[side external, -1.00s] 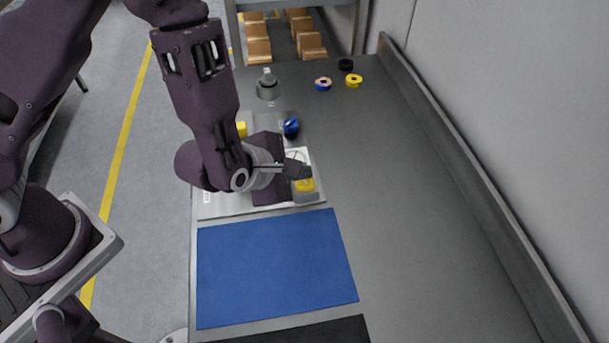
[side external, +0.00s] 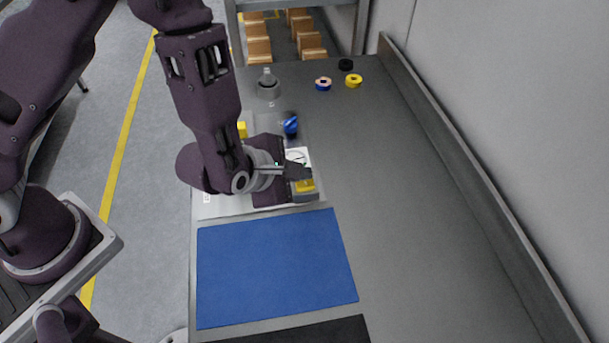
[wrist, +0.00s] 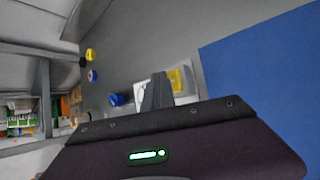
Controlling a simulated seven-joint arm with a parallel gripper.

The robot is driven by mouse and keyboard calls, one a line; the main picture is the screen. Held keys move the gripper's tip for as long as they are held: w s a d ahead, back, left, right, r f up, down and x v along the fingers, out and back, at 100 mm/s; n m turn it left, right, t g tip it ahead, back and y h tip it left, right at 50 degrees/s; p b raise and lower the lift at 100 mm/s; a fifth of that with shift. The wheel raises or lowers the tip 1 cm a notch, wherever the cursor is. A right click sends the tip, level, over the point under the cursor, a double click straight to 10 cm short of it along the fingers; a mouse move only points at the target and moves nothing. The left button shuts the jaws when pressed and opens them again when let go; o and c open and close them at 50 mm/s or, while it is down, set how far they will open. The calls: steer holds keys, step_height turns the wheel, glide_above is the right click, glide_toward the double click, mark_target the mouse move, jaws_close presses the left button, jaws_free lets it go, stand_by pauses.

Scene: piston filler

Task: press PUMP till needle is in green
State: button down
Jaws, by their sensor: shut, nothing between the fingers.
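The filler's pale base plate (side external: 230,207) lies on the bench, partly behind my arm. A yellow block-like part (side external: 305,186) sits on a grey housing at its right front; it also shows in the wrist view (wrist: 180,79). I cannot read a PUMP label on it. A white round gauge (side external: 297,154) with a dark needle is just behind it, partly covered by my fingers; the needle's reading and any green zone are too small to tell. My gripper (side external: 303,173) is shut and empty, its fingertips at the yellow part. Whether they touch it is unclear.
A blue knob (side external: 290,125) and a grey nozzle-like part (side external: 268,84) stand farther back. Tape-like rings, one yellow (side external: 354,80), lie at the back. A blue mat (side external: 275,268) lies in front. The bench to the right is clear, up to a wall.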

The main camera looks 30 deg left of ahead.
mark_target(300, 183)
steer(key=shift+r, duration=1.05)
steer(key=shift+r, duration=0.1)
step_height(300, 183, up, 5)
steer(key=shift+f, duration=0.1)
